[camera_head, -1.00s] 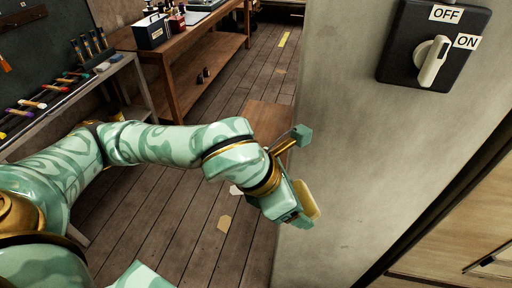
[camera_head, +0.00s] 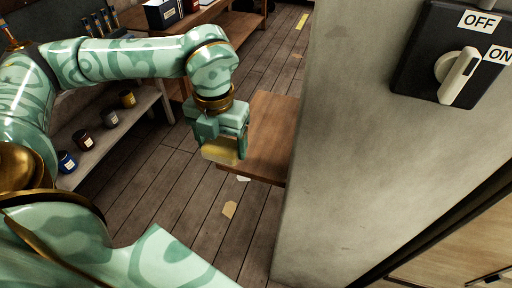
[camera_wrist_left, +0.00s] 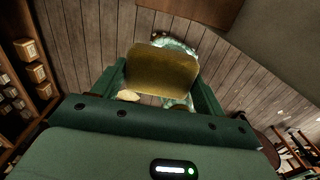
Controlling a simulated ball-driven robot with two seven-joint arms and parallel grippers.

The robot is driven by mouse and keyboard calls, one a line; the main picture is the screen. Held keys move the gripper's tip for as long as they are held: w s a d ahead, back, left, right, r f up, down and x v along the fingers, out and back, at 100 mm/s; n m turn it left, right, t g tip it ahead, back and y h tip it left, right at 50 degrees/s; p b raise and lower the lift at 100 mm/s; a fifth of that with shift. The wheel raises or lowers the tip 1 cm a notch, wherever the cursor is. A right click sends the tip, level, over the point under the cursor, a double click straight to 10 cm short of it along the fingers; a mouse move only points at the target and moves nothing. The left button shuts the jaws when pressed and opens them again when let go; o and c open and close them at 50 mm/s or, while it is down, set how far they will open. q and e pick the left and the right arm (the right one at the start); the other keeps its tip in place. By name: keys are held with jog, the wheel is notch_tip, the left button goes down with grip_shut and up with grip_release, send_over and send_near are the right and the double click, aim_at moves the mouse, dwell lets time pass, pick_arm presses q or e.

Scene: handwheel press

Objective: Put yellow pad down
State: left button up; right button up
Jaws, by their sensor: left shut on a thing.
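The yellow pad (camera_head: 220,151) is held in my left gripper (camera_head: 224,146), at the lower end of my raised left arm in the head view. The gripper points down and is shut on the pad. In the left wrist view the yellow pad (camera_wrist_left: 162,72) sits between the two green fingers (camera_wrist_left: 163,85). The pad appears in front of the near left edge of a low wooden surface (camera_head: 268,140). I cannot tell its height above that surface. My right gripper is not in view.
A grey wall or cabinet side (camera_head: 345,150) stands to the right, with a black OFF/ON switch (camera_head: 455,62) on it. A shelf with several small jars (camera_head: 110,118) is at the left. Paper scraps (camera_head: 229,209) lie on the plank floor.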

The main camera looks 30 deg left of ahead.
pick_arm(q)
jog(key=w+f, duration=0.4)
jog(key=w, duration=0.5)
send_over(256, 151)
jog(key=s, duration=0.1)
notch_tip(256, 151, down, 5)
jog(key=shift+r, duration=0.2)
jog(key=f, duration=0.2)
jog(key=w+f, duration=0.1)
jog(key=shift+a+f, duration=0.1)
jog(key=shift+f, duration=0.3)
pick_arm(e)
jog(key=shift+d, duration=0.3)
pick_arm(q)
jog(key=o, duration=0.9)
jog(key=shift+f, duration=0.1)
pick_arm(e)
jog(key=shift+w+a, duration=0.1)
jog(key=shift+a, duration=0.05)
